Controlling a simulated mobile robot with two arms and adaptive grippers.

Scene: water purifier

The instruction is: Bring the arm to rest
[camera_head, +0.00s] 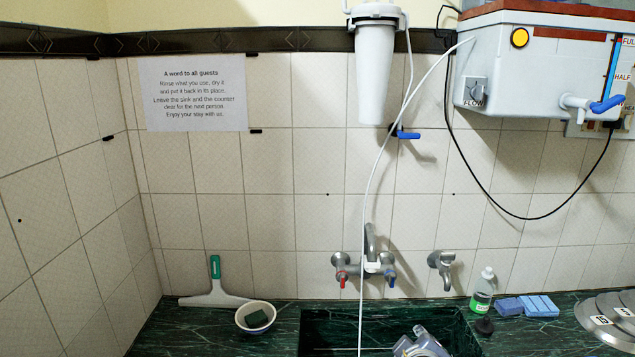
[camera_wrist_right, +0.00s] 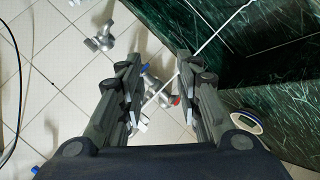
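My right gripper (camera_wrist_right: 160,76) shows in the right wrist view, with its two dark fingers apart and nothing held between them. Beyond the gap are the tiled wall and the metal sink tap (camera_wrist_right: 153,92), seen from an inverted angle. A thin white tube (camera_wrist_right: 215,38) passes across the view near the fingertips; I cannot tell whether it touches them. In the head view the tube (camera_head: 372,180) hangs from the purifier tank (camera_head: 530,65) down into the sink (camera_head: 325,320). A grey shape (camera_head: 420,346) at the head view's bottom edge is cut off and unclear. My left gripper is out of view.
A bowl with a sponge (camera_head: 255,318) and a squeegee (camera_head: 214,290) are left of the sink. A white filter (camera_head: 375,70) hangs above. The left counter front (camera_head: 190,340) is clear.

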